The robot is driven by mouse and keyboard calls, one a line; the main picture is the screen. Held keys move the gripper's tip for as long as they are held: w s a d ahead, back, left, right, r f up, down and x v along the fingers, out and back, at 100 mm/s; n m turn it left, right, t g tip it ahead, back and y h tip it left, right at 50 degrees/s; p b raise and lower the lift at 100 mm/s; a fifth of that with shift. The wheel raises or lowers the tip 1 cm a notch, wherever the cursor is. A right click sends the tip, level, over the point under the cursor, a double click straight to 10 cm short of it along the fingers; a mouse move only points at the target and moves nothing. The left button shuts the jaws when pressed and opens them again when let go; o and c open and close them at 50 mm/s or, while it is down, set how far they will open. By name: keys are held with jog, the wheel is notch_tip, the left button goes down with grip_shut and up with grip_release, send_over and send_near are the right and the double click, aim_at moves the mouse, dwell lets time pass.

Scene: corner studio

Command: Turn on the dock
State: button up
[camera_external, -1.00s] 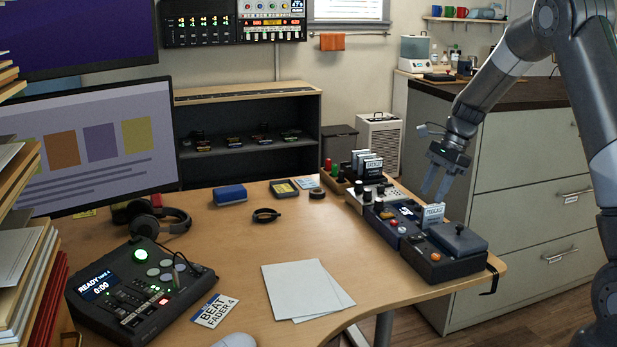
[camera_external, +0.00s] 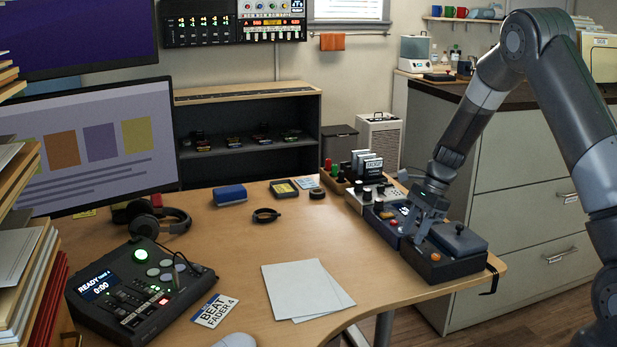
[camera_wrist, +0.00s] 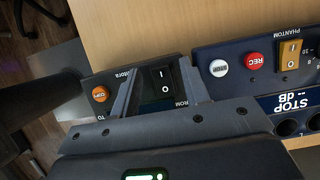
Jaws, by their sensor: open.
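The dock (camera_external: 452,266) is the dark box at the near end of the row of devices on the desk's right side. Its orange button (camera_wrist: 101,94) and black rocker switch (camera_wrist: 163,84), marked I and O, show in the wrist view. My gripper (camera_external: 420,236) is low over the dock's left part in the external view. In the wrist view, my open gripper (camera_wrist: 156,70) has one finger on each side of the rocker switch, with nothing between them. I cannot tell whether a finger touches the switch, or which way it is set.
A blue recorder (camera_wrist: 237,84) with white and red buttons and an orange phantom switch sits right beside the dock. More devices and upright cards (camera_external: 368,166) stand behind. Paper sheets (camera_external: 300,288) lie on the desk to the left. A drawer cabinet (camera_external: 530,200) stands at the right.

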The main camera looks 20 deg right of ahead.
grip_shut()
dwell(0.4)
jog(key=shift+a+h, duration=0.25)
jog(key=shift+h, duration=0.35)
jog(key=shift+a+f+h, duration=0.1)
jog(key=shift+f+h, duration=0.05)
jog(key=shift+h, duration=0.65)
